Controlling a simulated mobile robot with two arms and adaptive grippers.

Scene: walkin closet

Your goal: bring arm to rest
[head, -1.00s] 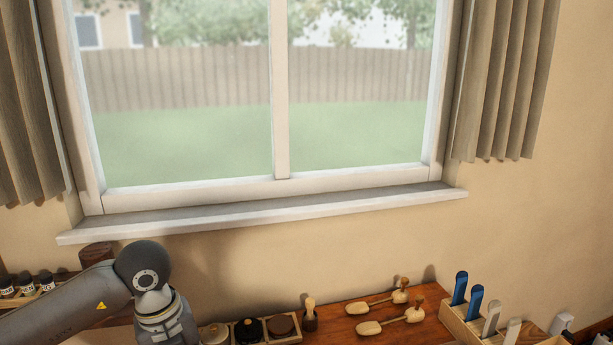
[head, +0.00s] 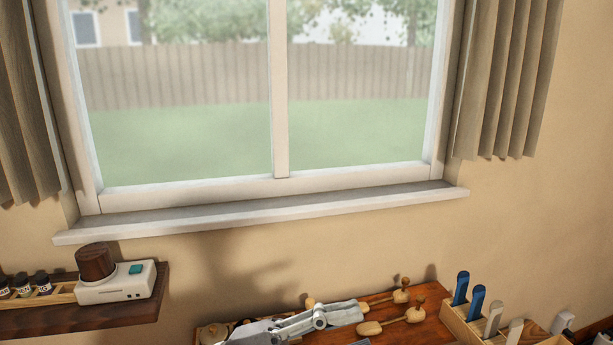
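My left gripper (head: 356,327) is at the bottom edge, in front of the wooden work surface. One grey finger reaches right, and a small grey tip shows apart from it below, at the frame's edge. The fingers look spread, with nothing seen between them. Most of the gripper's lower part and its arm are cut off by the frame. The gripper hides part of the round jars' tray (head: 213,333). My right gripper is not in view.
Wooden scoops (head: 393,322) lie just right of the gripper. A holder (head: 458,323) with blue and white handles stands farther right. A shelf (head: 95,318) at left bears a white device (head: 117,287) and small jars. The window sill (head: 270,212) juts out above.

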